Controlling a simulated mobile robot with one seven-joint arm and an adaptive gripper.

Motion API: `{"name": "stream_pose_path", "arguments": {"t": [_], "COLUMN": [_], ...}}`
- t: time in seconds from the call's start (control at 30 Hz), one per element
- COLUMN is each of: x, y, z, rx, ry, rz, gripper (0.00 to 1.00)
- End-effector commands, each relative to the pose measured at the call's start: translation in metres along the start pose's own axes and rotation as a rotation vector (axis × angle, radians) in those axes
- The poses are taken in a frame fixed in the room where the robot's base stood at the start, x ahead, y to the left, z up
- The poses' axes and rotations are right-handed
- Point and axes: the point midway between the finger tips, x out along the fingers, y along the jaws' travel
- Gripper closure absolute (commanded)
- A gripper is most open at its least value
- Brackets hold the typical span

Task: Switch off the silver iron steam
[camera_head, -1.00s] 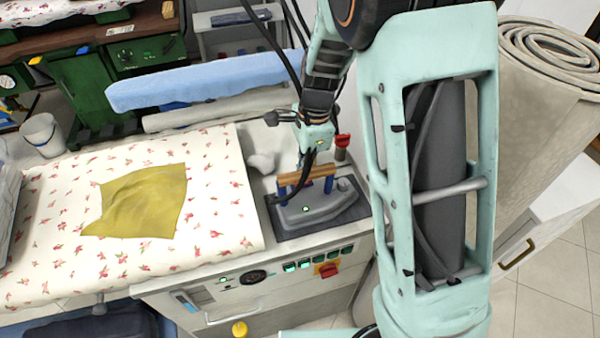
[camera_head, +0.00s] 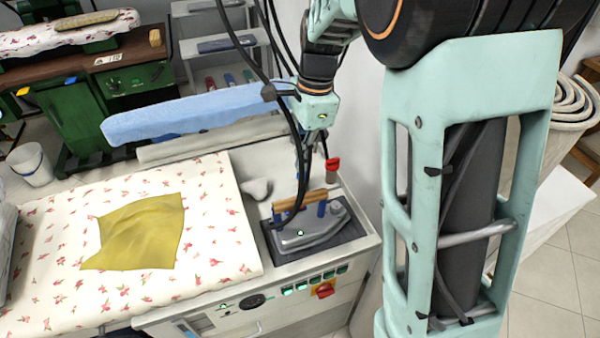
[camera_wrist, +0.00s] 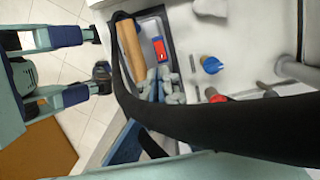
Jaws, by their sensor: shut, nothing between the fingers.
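The silver iron (camera_head: 315,238) rests on a dark pad (camera_head: 350,240) at the right end of the ironing station. It has a wooden handle (camera_head: 300,201) on blue posts, and a small green light shows on its body. In the wrist view the handle (camera_wrist: 131,50) stands beside a red and blue switch-like patch (camera_wrist: 160,50) on the iron. My gripper (camera_wrist: 165,90) is shut and empty, near the iron. In the head view it hangs above the iron, partly hidden by a black hose; contact cannot be made out.
A black hose (camera_wrist: 195,115) crosses the wrist view. A red-topped item (camera_head: 333,165) stands behind the iron. The station's front panel has green switches and a red one (camera_head: 323,290). A yellow cloth (camera_head: 140,232) lies on the flowered cover (camera_head: 215,225) at left.

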Motion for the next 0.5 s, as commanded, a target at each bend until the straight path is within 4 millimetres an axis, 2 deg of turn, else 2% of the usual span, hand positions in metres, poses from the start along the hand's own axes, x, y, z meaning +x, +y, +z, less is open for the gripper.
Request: {"name": "stream_pose_path", "arguments": {"t": [0.1, 0.5], "x": [-0.0066, -0.0076], "y": [-0.0001, -0.0001], "z": [-0.0003, 0.0005], "rx": [0.000, 0.000], "ry": [0.001, 0.000], "rz": [-0.002, 0.000], "gripper": [1.00, 1.00]}}
